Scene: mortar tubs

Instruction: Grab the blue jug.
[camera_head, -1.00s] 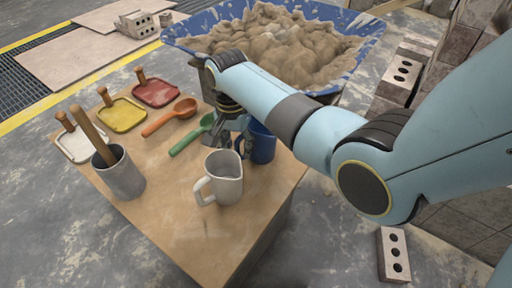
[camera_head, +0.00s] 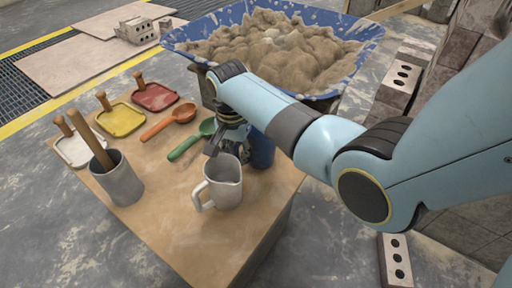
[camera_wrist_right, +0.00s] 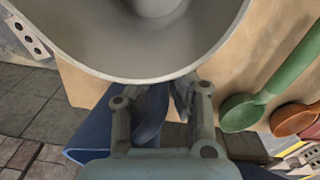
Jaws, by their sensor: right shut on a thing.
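The blue jug (camera_head: 263,150) stands on the wooden tabletop, partly hidden behind my right arm and gripper. My right gripper (camera_head: 233,148) is at its left side, low between it and the grey jug. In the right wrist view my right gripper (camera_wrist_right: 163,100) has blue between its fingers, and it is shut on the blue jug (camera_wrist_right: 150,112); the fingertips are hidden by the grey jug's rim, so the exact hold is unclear. The grey jug (camera_head: 222,187) stands upright just in front; its open top (camera_wrist_right: 150,55) fills the upper wrist view. My left gripper is not in view.
A green scoop (camera_head: 188,143) and an orange scoop (camera_head: 170,122) lie left of the gripper. A blue tub (camera_head: 368,48) of mortar is behind. The table's front is clear.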

